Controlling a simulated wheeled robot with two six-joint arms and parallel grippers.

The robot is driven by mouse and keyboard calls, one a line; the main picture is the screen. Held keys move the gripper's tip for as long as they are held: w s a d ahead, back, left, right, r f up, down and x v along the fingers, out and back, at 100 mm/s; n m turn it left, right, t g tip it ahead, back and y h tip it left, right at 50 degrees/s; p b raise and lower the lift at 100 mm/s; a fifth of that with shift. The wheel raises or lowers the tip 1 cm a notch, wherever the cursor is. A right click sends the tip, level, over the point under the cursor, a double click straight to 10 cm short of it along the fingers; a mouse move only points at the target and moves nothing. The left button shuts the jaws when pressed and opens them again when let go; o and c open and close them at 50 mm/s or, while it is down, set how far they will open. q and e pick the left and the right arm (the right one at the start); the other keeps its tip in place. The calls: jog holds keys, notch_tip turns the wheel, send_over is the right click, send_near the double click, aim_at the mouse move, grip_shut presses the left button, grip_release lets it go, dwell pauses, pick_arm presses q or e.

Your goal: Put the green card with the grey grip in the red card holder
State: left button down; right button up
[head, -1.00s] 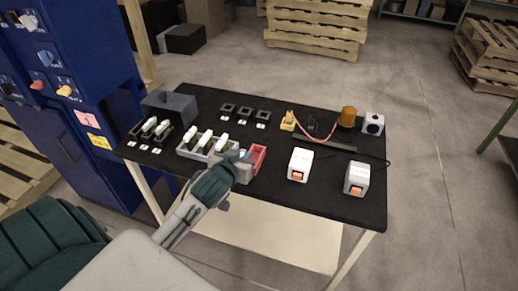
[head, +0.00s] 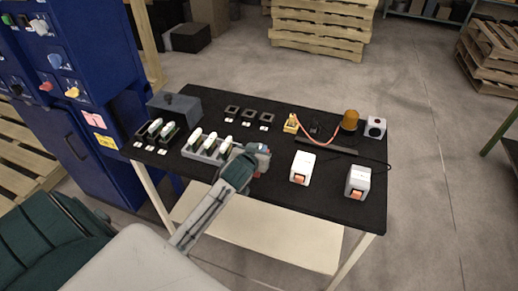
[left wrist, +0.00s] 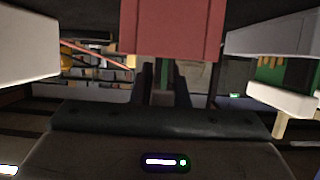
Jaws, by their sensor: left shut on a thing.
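My left gripper (head: 258,158) is shut over the right end of the card row at the front of the table. In the left wrist view its dark fingers (left wrist: 162,85) have a narrow green and grey strip between them, which I take as the green card with the grey grip (left wrist: 162,97). The red card holder (left wrist: 165,28) fills the top middle of that view, in line with the fingers. In the head view the gripper mostly covers it. I cannot tell whether the card is inside the holder. My right gripper is not in view.
A grey rack (head: 205,153) with white-gripped cards stands just left of the gripper; a green card (left wrist: 300,72) shows there up close. Two white devices (head: 302,167) (head: 358,182) stand to the right. A grey box (head: 175,106) and an orange beacon (head: 350,120) are farther back.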

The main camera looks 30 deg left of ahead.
pick_arm(q)
jog(key=c, duration=1.8)
grip_release()
jog(key=shift+f, duration=0.15)
jog(key=shift+c, duration=0.2)
jog(key=o, duration=0.4)
jog(key=shift+o, duration=0.2)
jog(key=b+v, duration=0.1)
jog(key=v, duration=1.1)
